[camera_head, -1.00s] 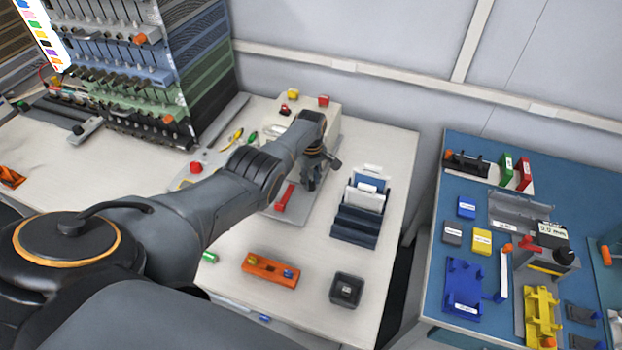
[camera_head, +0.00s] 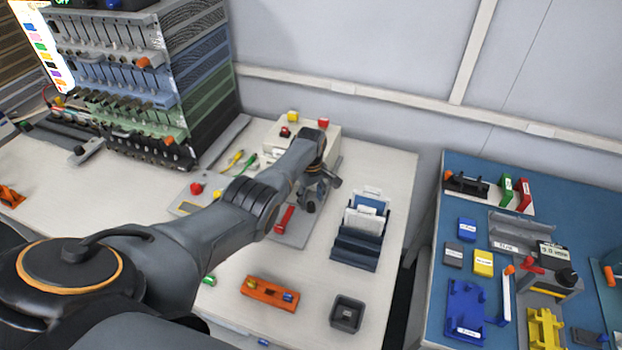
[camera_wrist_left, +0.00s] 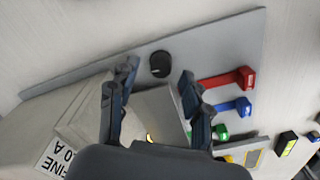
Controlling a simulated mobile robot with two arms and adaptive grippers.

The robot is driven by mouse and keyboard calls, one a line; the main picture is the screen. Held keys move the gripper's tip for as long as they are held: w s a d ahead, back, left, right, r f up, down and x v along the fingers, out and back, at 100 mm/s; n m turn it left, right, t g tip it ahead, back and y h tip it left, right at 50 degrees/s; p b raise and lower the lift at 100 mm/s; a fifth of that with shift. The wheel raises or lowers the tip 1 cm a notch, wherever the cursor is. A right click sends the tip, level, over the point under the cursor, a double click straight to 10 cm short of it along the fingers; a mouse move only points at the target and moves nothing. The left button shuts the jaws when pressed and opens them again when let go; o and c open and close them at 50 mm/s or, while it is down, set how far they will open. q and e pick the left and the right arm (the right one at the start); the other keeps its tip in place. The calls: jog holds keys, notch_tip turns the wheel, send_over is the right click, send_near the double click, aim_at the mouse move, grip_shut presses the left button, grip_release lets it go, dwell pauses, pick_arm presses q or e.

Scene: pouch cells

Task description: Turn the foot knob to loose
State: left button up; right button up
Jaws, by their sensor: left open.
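The foot knob, a round black knob (camera_wrist_left: 160,64) with a small pale mark, sits on a grey plate (camera_wrist_left: 215,45) in the left wrist view. My left gripper (camera_wrist_left: 158,76) is open and empty, with its two fingers on either side of the knob in that picture. I cannot tell the height between the fingertips and the knob. In the head view my left gripper (camera_head: 313,200) points down over the right part of the grey plate, and the knob is hidden behind it. My right gripper is not in view.
A red lever (camera_wrist_left: 228,80) and a blue lever (camera_wrist_left: 232,107) stand close beside the right finger. A beige unit (camera_wrist_left: 75,125) lies to the left. A dark rack (camera_head: 357,245), an orange block (camera_head: 270,292) and a dark tray (camera_head: 347,314) stand nearby.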

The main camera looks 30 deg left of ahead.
aim_at(311, 204)
pick_arm(q)
notch_tip(311, 204, up, 11)
jog(key=shift+f, duration=0.2)
dwell(0.6)
